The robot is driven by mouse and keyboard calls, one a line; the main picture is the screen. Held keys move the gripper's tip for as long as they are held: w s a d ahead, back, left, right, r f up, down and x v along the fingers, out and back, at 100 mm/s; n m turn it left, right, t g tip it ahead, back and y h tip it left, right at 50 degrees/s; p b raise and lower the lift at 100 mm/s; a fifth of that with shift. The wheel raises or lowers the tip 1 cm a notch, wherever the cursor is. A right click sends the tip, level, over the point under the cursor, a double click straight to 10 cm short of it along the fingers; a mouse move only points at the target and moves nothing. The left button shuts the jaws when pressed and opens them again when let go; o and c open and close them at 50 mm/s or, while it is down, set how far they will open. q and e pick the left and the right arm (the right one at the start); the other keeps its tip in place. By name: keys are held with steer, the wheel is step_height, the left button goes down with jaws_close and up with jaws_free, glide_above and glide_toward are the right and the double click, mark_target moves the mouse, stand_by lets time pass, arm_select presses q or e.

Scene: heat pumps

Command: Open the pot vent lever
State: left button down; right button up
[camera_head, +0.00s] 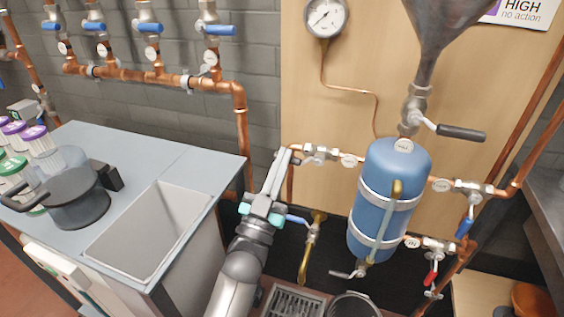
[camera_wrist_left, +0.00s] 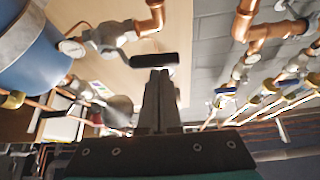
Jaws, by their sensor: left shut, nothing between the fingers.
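My left gripper (camera_head: 283,153) is shut and empty, reaching up from below to the left of the blue pot (camera_head: 400,160). A metal valve (camera_head: 320,153) sits on the copper pipe left of the pot, beside a round tag. In the left wrist view, this valve (camera_wrist_left: 112,36) has a black-gripped lever (camera_wrist_left: 155,61) just beyond the shut fingertips (camera_wrist_left: 157,72); I cannot tell whether they touch. Another valve (camera_head: 413,108) under the funnel has a black-handled lever (camera_head: 460,132) pointing right. The tags are too small to read, so I cannot tell which lever is the vent. My right gripper is not in view.
A grey counter with a sink (camera_head: 150,232) and a dark pot (camera_head: 75,198) stands at left. A blue-handled valve (camera_head: 312,228) hangs below my gripper. Copper pipes (camera_head: 240,130) run along the wall. A pressure gauge (camera_head: 326,16) is above.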

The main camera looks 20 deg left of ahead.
arm_select(q)
steer(key=shift+f, duration=0.95)
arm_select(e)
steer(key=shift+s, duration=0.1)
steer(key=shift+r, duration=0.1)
arm_select(q)
step_height(320, 180, up, 4)
steer(key=r+p, duration=0.1)
steer(key=p, duration=0.3)
steer(key=d+v, duration=0.1)
steer(key=v, duration=1)
steer(key=shift+a, duration=0.2)
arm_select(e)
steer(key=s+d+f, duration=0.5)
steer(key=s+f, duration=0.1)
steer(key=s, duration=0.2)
